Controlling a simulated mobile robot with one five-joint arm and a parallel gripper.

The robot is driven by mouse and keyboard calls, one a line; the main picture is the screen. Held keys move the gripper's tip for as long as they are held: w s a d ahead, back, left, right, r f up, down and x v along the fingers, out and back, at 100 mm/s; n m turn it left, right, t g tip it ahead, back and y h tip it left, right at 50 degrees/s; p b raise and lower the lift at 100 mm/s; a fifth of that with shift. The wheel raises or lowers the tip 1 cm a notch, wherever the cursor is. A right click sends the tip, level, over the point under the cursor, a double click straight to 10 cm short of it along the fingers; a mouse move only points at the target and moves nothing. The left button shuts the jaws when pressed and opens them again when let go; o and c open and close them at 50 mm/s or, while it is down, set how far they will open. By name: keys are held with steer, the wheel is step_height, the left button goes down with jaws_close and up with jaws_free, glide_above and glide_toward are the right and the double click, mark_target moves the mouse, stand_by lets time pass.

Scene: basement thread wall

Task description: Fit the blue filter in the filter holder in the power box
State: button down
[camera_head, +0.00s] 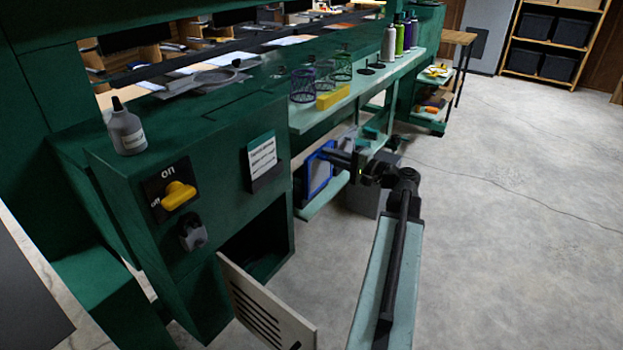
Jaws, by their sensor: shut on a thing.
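The blue filter (318,174), a flat panel with a blue frame and grey face, is upright to the right of the power box. My gripper (338,157) is shut on its right side and hides part of it. The power box (225,165) is a dark green cabinet with a yellow knob (178,195) on its front. Its lower opening (262,240) is uncovered, and its slotted pale door (265,308) is swung out toward the camera. The inside is dark; I cannot make out the filter holder.
A grey bottle (126,130) stands on top of the box. A mint shelf (325,196) lies low near the filter. Wire baskets (302,85) and a yellow block (333,96) sit on the ledge above. The floor (500,220) on the right is clear.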

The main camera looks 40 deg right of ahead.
steer(key=v, duration=1.3)
steer(key=shift+s, duration=0.2)
stand_by(0.7)
